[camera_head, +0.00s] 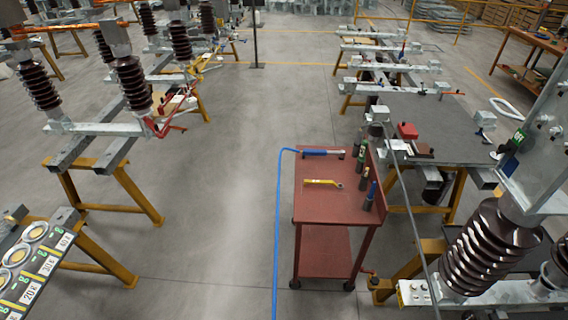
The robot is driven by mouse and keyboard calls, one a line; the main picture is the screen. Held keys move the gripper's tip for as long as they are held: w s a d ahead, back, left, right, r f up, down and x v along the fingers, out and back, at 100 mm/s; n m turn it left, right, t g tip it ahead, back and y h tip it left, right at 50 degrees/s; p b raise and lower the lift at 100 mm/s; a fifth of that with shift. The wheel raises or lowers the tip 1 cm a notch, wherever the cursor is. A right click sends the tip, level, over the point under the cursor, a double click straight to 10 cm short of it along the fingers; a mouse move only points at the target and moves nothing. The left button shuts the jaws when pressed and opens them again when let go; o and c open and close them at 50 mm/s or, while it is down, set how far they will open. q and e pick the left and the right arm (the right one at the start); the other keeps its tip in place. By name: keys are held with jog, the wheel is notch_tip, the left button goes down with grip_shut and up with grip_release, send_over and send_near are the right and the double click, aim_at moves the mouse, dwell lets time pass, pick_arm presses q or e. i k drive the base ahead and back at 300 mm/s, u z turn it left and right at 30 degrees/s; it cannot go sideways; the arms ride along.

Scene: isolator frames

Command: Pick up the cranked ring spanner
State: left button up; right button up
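A yellow spanner (322,183) lies flat on the top of a red trolley (325,206), its ring end towards the right. It looks like the cranked ring spanner, but it is too small to make out the crank. Neither of my grippers shows in the camera_head view, and nothing touches the spanner.
A blue tool (322,153) with a blue hose lies behind the spanner. Several dark bottles (370,196) stand along the trolley's right edge. Insulator frames on yellow trestles (138,192) stand at left and right. The grey floor (205,235) left of the trolley is clear.

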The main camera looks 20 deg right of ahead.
aim_at(305, 181)
jog(key=z, duration=0.15)
jog(key=i, duration=1.2)
jog(key=z, duration=1.55)
jog(key=i, duration=0.9)
jog(key=z, duration=0.85)
